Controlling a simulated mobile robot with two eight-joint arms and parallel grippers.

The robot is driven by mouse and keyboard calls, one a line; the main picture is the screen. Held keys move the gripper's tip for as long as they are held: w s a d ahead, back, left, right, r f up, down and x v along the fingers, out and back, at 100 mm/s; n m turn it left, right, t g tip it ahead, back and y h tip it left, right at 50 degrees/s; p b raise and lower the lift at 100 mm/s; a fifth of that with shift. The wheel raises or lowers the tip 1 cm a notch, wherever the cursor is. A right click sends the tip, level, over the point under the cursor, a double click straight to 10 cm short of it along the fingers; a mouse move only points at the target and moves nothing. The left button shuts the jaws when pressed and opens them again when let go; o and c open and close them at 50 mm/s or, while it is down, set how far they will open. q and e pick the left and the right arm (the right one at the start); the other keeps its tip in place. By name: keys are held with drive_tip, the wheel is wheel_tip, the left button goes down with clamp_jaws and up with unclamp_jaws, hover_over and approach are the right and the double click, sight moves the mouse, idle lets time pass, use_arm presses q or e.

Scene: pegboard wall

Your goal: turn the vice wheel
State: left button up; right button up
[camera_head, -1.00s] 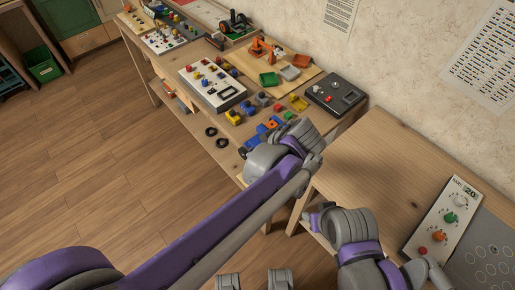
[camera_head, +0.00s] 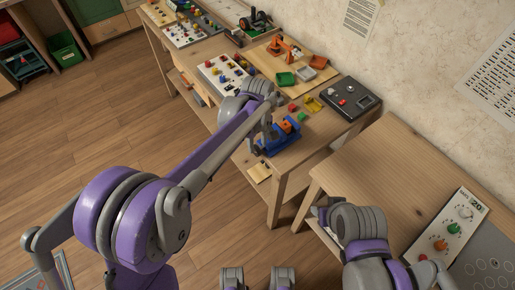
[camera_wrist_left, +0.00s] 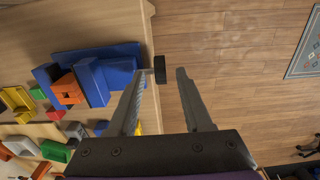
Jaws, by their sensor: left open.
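The blue vice (camera_head: 280,142) stands at the near edge of the workbench, with an orange block (camera_head: 287,125) in its jaws. In the left wrist view the vice (camera_wrist_left: 92,78) lies left of my fingers. Its small dark wheel (camera_wrist_left: 159,69) sticks out past the bench edge on a thin shaft. My left gripper (camera_wrist_left: 160,74) is open, with a finger on either side of the wheel at the tips; I cannot tell whether either touches it. In the head view my left gripper (camera_head: 262,130) is beside the vice, and the wheel is not clear there.
The workbench (camera_head: 312,150) holds a white control panel (camera_head: 222,75), a dark box (camera_head: 350,98), coloured bins and small blocks near the vice. A separate table (camera_head: 385,165) with panels stands at right. Open wooden floor (camera_head: 110,115) lies to the left.

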sight(257, 148)
use_arm(q)
drive_tip(key=shift+f, duration=1.85)
clamp_jaws()
